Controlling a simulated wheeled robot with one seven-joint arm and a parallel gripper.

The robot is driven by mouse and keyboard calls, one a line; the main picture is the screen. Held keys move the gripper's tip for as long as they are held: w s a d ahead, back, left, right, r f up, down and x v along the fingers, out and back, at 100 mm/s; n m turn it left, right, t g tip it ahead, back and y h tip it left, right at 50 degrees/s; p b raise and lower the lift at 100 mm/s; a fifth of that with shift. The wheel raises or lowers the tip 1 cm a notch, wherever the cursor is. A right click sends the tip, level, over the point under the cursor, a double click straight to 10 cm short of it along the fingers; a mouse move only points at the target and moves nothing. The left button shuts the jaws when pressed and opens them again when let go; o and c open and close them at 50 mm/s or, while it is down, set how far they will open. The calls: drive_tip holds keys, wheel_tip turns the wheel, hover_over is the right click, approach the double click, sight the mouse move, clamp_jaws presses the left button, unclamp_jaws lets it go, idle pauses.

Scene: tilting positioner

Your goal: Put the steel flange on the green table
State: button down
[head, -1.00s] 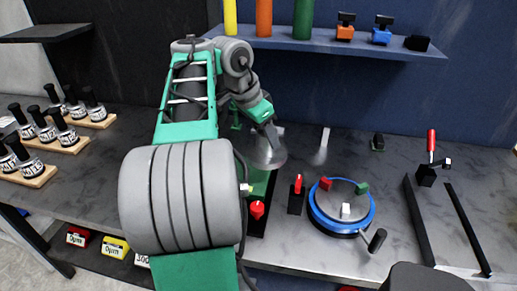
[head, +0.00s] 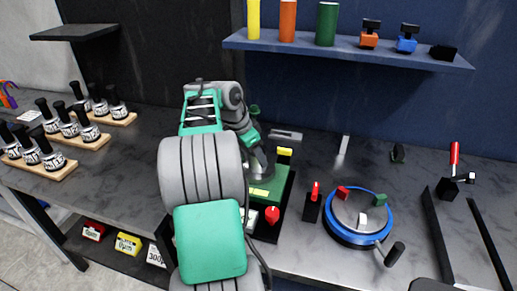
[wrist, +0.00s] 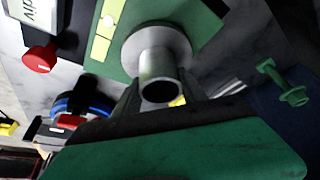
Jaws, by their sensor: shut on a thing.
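The steel flange (wrist: 157,45) is a grey disc with a short hollow tube. In the wrist view my gripper (wrist: 160,84) is shut on the tube, with one finger on each side. The disc is over the green table (wrist: 208,15); I cannot tell whether it touches the surface. In the head view the green table (head: 270,201) has yellow marks and sits in a dark frame. My gripper (head: 262,166) is above it, and my arm hides its left part and much of the flange.
A red knob (head: 272,215) is at the table's front edge. A blue-rimmed turntable (head: 329,230) with small coloured blocks stands to the right, with a red-topped post (head: 313,205) between. Black rails (head: 436,232) lie farther right. A shelf (head: 340,51) hangs behind.

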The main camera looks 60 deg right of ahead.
drive_tip(key=shift+r, duration=0.15)
drive_tip(key=c, duration=1.1)
unclamp_jaws()
drive_tip(key=shift+f, duration=0.25)
drive_tip(key=o, duration=0.4)
drive_tip(key=shift+o, duration=0.2)
drive_tip(key=shift+r, duration=0.1)
drive_tip(key=p+v, duration=0.4)
drive_tip(key=v, duration=0.8)
drive_tip(key=w+a+n+t, duration=0.2)
drive_tip(key=w+a+n, duration=0.65)
drive_tip(key=a, duration=0.25)
drive_tip(key=w+a+f+n+t, duration=0.2)
drive_tip(key=a+n, duration=0.3)
drive_tip(key=a, duration=0.4)
drive_tip(key=w+a+f+n+t, duration=0.15)
drive_tip(key=a+n, duration=0.25)
drive_tip(key=a, duration=0.6)
drive_tip(key=s+a+f+n+y, duration=0.1)
drive_tip(key=s+a+f+n, duration=0.1)
drive_tip(key=a, duration=0.6)
drive_tip(key=s+a+f+n+y, duration=0.2)
drive_tip(key=s+a+f+n, duration=0.1)
drive_tip(key=a+n, duration=0.3)
drive_tip(key=shift+a+f+t+y, duration=0.35)
drive_tip(key=shift+a+f, duration=0.1)
drive_tip(key=shift+a, duration=0.4)
